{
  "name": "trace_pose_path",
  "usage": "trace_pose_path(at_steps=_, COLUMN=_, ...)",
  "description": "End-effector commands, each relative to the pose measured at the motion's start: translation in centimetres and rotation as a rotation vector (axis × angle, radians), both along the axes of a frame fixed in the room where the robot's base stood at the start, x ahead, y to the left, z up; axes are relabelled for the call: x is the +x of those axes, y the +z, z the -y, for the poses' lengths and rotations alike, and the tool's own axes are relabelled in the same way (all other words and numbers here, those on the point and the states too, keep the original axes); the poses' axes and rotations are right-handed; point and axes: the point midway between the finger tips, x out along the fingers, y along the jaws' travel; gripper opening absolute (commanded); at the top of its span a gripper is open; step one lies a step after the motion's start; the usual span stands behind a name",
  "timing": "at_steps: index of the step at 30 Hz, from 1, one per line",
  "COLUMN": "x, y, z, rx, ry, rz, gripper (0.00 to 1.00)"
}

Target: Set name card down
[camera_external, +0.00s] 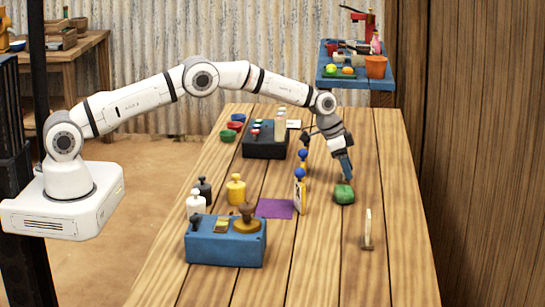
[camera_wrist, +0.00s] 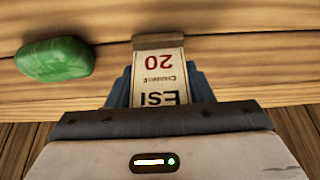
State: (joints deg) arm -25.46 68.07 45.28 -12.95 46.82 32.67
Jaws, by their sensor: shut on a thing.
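In the wrist view, a cream name card (camera_wrist: 158,65) with a red upside-down "20" and dark lettering sits between the blue fingers of my gripper (camera_wrist: 158,88). A brown wooden foot (camera_wrist: 158,39) runs along the card's far end. My gripper is shut on the card. In the external view, my gripper (camera_external: 347,168) points down over the right part of the table, just behind a green lump (camera_external: 344,194). The card cannot be made out there. I cannot tell whether its foot touches the wood. The green lump (camera_wrist: 54,59) lies left of the card in the wrist view, apart from it.
A white upright card on a foot (camera_external: 368,228) stands nearer the front. Left are a purple mat (camera_external: 274,208), blue-knobbed yellow posts (camera_external: 301,190), weights and a blue block (camera_external: 222,250). A black box (camera_external: 265,147) stands farther back. Bare table (camera_external: 400,200) lies right of the green lump.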

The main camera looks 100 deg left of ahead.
Motion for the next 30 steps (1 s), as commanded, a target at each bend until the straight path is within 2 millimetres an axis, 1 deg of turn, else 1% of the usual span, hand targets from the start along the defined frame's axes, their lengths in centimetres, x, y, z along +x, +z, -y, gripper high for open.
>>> trace_pose_path(at_steps=2, x=0.0, y=-0.4, z=0.0, rx=0.0, ry=0.0, rz=0.0, gripper=0.24)
trace_pose_path(at_steps=3, x=0.0, y=-0.4, z=0.0, rx=0.0, ry=0.0, rz=0.0, gripper=0.48)
trace_pose_path(at_steps=11, x=0.0, y=-0.2, z=0.0, rx=0.0, ry=0.0, rz=0.0, gripper=0.69)
trace_pose_path(at_steps=17, x=0.0, y=-0.2, z=0.0, rx=0.0, ry=0.0, rz=0.0, gripper=0.69)
trace_pose_path(at_steps=22, x=-0.1, y=0.4, z=0.0, rx=0.0, ry=0.0, rz=0.001, gripper=0.69)
trace_pose_path(at_steps=26, x=-0.8, y=2.0, z=-0.1, rx=0.001, ry=0.001, rz=0.001, gripper=0.69)
trace_pose_path(at_steps=30, x=-1.8, y=4.5, z=-0.1, rx=0.001, ry=0.001, rz=0.002, gripper=0.69)
